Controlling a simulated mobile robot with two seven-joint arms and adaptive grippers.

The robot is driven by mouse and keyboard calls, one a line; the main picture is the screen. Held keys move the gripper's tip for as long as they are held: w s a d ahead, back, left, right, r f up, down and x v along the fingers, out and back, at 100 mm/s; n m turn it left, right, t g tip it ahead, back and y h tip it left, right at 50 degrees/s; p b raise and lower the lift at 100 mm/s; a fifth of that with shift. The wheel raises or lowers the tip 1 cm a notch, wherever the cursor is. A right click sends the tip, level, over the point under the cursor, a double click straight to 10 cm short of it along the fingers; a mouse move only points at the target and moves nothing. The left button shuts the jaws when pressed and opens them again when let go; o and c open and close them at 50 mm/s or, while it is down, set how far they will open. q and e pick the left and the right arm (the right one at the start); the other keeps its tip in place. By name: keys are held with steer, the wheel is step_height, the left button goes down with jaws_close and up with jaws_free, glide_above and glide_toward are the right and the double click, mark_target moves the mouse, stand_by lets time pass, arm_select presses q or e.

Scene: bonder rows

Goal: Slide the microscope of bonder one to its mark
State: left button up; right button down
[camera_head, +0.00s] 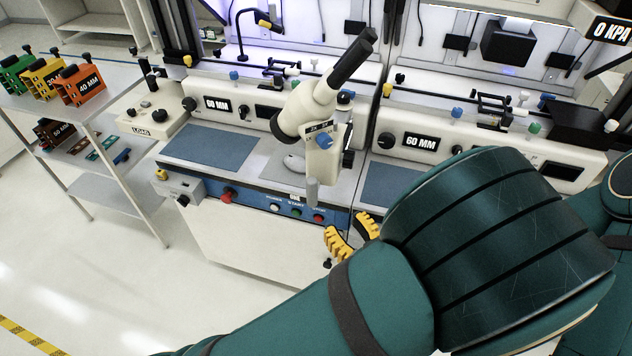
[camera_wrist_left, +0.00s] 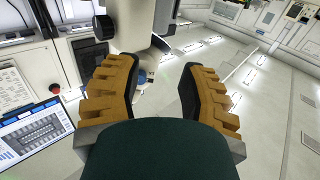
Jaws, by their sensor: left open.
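The white microscope (camera_head: 320,105) with black eyepieces and a blue knob stands over the front of the bonder bench marked 60 MM. My left gripper (camera_head: 351,233) has yellow ribbed fingers. It is below and slightly right of the microscope, in front of the bench, and partly hidden by my own arm. In the left wrist view the gripper (camera_wrist_left: 160,92) is open with nothing between its fingers. A pale body, seemingly part of the microscope (camera_wrist_left: 138,28), is just beyond the left finger. I cannot make out the mark. My right gripper is not in view.
A second bonder (camera_head: 470,140) adjoins on the right. Blue mats (camera_head: 208,147) lie on the bench, whose front has a red knob (camera_head: 229,195) and buttons. A metal shelf (camera_head: 75,98) with coloured blocks stands at left. The floor at lower left is clear.

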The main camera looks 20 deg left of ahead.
mark_target(315, 185)
arm_select(q)
steer(key=x, duration=1.4)
jaws_close()
